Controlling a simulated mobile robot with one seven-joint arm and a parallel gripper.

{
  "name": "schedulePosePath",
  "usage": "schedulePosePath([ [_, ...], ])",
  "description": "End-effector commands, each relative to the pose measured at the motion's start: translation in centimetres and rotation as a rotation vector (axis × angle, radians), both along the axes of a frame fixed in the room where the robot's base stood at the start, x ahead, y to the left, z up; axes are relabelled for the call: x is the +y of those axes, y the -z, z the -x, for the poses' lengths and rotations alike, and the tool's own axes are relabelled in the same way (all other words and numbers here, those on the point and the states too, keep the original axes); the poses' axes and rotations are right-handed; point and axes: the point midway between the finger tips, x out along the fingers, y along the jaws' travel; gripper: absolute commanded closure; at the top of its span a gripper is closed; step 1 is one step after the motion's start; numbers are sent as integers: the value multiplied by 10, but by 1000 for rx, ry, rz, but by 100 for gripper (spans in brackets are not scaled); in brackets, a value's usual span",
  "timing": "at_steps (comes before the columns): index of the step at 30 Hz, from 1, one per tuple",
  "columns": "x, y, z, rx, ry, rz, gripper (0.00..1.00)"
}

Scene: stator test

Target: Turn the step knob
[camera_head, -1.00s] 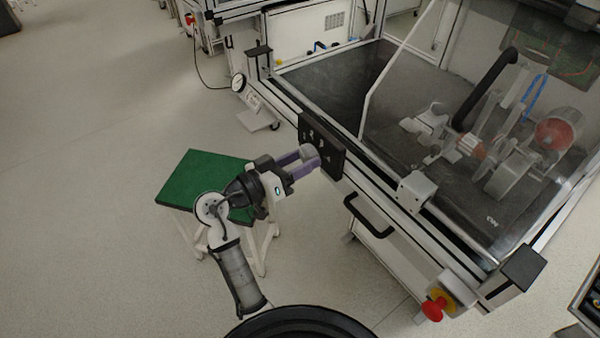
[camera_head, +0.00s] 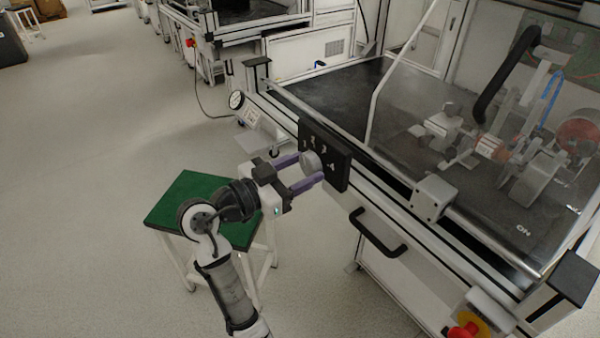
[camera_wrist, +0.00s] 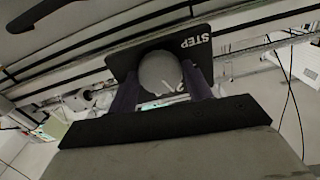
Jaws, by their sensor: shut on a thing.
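The step knob (camera_head: 311,162) is a round grey knob on a black panel (camera_head: 338,171) with white numbers, fixed to the front of the test bench. In the wrist view the knob (camera_wrist: 160,73) sits between the two purple fingers, below the white word STEP on the panel (camera_wrist: 203,58). My gripper (camera_head: 306,170) reaches the panel from the left, its fingers on either side of the knob and shut on it. It also shows in the wrist view (camera_wrist: 160,88). The fingers partly hide the knob's sides and some markings.
A black handle (camera_head: 378,235) sticks out from the bench front, right of the panel. A red emergency button (camera_head: 463,330) is at the lower right. A green-topped stool (camera_head: 185,205) stands close under my arm. A clear sloping guard covers the bench top.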

Motion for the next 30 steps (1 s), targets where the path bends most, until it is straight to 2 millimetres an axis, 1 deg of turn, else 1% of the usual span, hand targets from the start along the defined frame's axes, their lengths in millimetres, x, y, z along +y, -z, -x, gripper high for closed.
schedulePosePath([
  [8,0,-1,0,-2,-2,0,73],
  [9,0,-1,0,-2,-2,0,45],
  [13,0,-1,0,-1,-1,0,28],
  [23,3,0,1,0,-1,0,28],
  [26,11,0,7,0,-3,0,28],
  [29,26,1,17,0,-5,-1,28],
  [30,33,0,22,-2,-6,1,28],
])
